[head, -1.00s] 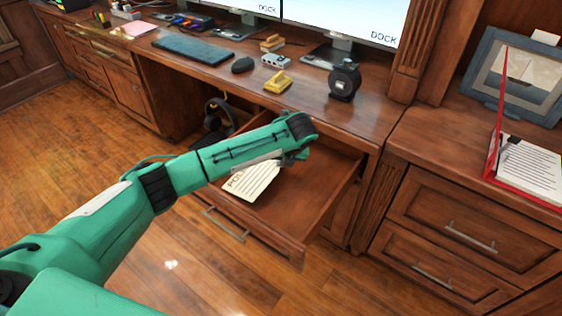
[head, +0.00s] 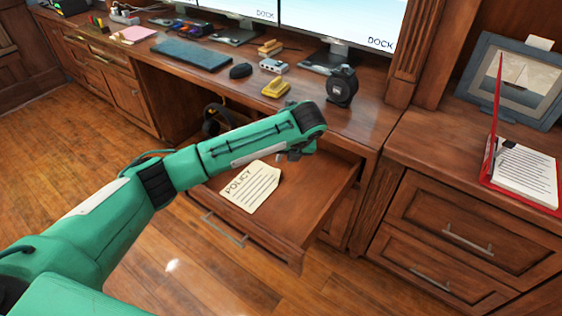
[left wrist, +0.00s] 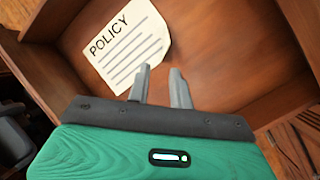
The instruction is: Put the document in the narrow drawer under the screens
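The document (head: 250,187), a cream sheet headed POLICY, lies in the open narrow drawer (head: 312,205) under the desk top, toward the drawer's left side. It also shows in the left wrist view (left wrist: 128,47), resting on the drawer bottom (left wrist: 235,60). My left gripper (head: 293,154) is over the drawer, above and to the right of the document. In the left wrist view its two fingers (left wrist: 162,85) are apart with nothing between them; the left fingertip overlaps the sheet's lower edge in the picture. My right gripper is not in view.

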